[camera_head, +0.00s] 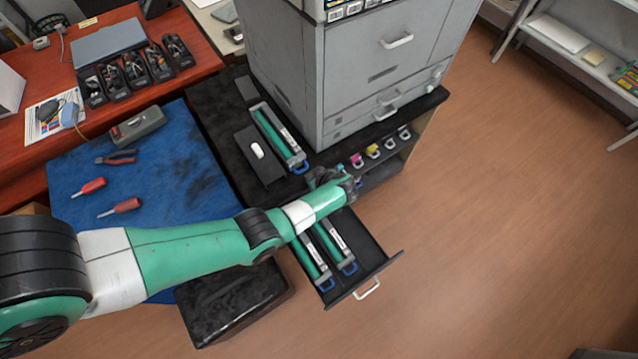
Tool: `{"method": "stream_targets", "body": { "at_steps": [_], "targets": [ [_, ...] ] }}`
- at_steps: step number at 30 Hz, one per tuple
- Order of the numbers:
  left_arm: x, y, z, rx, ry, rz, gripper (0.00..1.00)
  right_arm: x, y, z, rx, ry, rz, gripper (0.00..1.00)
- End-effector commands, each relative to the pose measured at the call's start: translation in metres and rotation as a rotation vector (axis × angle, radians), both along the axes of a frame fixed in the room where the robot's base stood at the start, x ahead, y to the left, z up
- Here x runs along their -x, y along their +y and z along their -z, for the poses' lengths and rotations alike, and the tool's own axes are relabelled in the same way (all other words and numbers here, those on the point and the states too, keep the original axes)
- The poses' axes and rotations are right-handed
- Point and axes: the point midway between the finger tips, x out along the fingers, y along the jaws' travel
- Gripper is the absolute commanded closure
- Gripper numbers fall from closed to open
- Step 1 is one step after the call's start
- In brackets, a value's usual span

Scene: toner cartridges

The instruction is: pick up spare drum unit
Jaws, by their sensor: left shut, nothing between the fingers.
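Two long green and grey drum units with blue end handles lie side by side in the open black drawer (375,254): the left one (312,256) and the right one (335,244). My arm covers their far ends. A similar green unit (277,137) with a blue handle lies on the black cabinet top (218,104), beside the grey printer. My left gripper (341,177) is at the cabinet's front edge, beyond the drawer and apart from the visible parts of the units. It is shut and empty; its fingertips are small and partly hidden. My right gripper is out of view.
The big grey printer (345,75) stands close behind the gripper. Toner cartridges with coloured ends (373,151) sit on the shelf to its right. A blue mat (160,190) holds screwdrivers and pliers. A black box (235,300) stands left of the drawer. The floor at right is clear.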

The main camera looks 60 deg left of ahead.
Motion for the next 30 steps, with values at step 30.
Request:
{"method": "stream_targets", "body": {
  "at_steps": [30],
  "targets": [
    [0.0,0.0,0.015,0.004,0.006,0.008,1.0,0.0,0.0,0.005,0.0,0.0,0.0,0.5]
  ]
}}
